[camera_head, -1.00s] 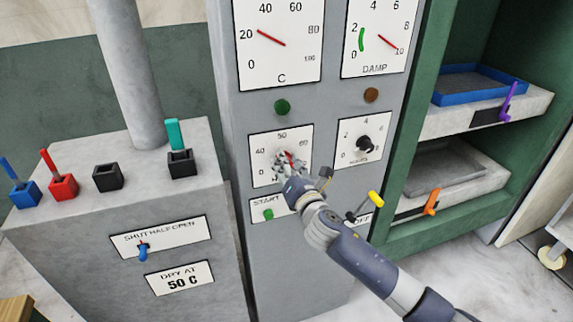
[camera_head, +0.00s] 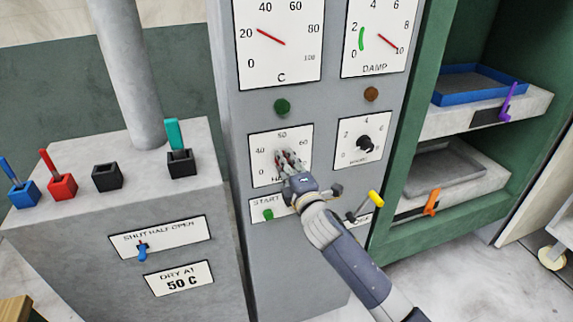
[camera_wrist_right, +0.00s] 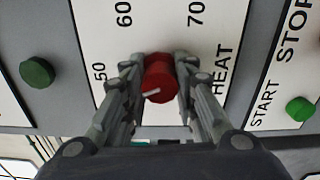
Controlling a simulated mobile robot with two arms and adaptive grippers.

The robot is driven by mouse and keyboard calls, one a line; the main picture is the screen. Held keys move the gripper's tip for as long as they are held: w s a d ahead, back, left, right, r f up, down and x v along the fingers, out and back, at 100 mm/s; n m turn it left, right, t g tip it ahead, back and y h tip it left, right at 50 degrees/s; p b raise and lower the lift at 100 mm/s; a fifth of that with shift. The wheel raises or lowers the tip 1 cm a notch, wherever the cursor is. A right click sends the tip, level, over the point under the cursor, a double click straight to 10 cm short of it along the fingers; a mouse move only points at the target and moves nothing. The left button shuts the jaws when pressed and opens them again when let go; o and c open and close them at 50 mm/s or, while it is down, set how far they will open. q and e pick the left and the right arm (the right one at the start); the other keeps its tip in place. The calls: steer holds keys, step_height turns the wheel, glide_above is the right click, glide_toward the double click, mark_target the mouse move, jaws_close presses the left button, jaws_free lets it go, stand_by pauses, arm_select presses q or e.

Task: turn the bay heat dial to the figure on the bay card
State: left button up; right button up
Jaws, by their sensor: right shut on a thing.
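The bay card (camera_head: 180,279) on the grey cabinet reads "DRY AT 50 C". The heat dial is a red knob on a white plate (camera_head: 257,178) marked 40, 50 and 60 in the head view. My right gripper (camera_head: 290,160) is in front of it and mostly hides the knob there. In the right wrist view, the fingers of my right gripper (camera_wrist_right: 158,82) are shut on the red heat dial (camera_wrist_right: 159,75), one on each side. Its white mark points left, towards the side with the 50; the exact reading is hard to tell. My left gripper is not in view.
A smaller dial with a black knob (camera_head: 364,144) is right of the heat dial. A green start button (camera_head: 268,214) and a yellow-ended lever (camera_head: 375,199) are below. The temperature gauge (camera_head: 277,42) needle is just above 20.

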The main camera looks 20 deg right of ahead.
steer(key=shift+m, duration=2.2)
steer(key=o, duration=1.1)
steer(key=shift+d, duration=0.1)
steer(key=s, duration=1.2)
steer(key=shift+d, duration=0.25)
